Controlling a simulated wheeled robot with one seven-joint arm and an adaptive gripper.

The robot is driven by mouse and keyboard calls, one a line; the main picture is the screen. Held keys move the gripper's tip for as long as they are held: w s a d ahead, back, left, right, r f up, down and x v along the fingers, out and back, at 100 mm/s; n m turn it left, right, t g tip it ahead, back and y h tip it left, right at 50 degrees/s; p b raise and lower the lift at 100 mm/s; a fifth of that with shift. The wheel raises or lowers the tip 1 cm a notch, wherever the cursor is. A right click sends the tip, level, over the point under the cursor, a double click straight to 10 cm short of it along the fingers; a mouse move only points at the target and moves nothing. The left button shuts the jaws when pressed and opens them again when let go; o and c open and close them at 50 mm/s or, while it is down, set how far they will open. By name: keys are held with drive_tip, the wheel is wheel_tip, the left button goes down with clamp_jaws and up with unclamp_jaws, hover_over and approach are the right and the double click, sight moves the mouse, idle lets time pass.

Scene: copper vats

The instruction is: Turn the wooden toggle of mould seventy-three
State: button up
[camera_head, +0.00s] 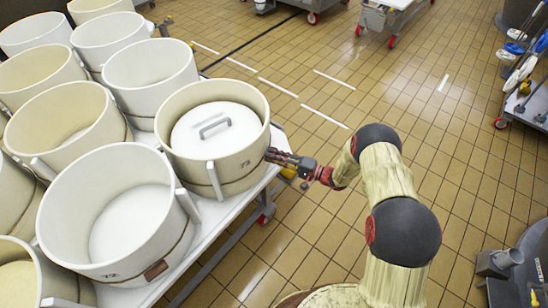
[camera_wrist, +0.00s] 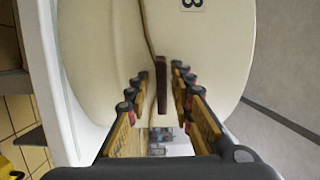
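A pale mould (camera_head: 212,134) with a white lid and grey handle (camera_head: 215,127) stands at the table's right edge in the head view. My gripper (camera_head: 278,158) is at its right side. In the wrist view the mould wall (camera_wrist: 100,40) fills the middle, with a strap and a brown wooden toggle (camera_wrist: 162,90) hanging from it. My gripper (camera_wrist: 160,74) is open, one set of fingers on each side of the toggle, with gaps visible. A label (camera_wrist: 192,3) is cut off at the top; one digit like 3 or 8 shows. The toggle is hidden in the head view.
A mould marked 72 or 73 (camera_head: 110,225) with its own wooden toggle (camera_head: 156,271) stands at front left. Several more moulds crowd the white table (camera_head: 222,208). Tiled floor (camera_head: 320,225) right of the table is mostly open. A trolley (camera_head: 525,110) stands far right.

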drive_tip(key=shift+o, duration=0.3)
drive_tip(key=v, duration=1.2)
idle(0.3)
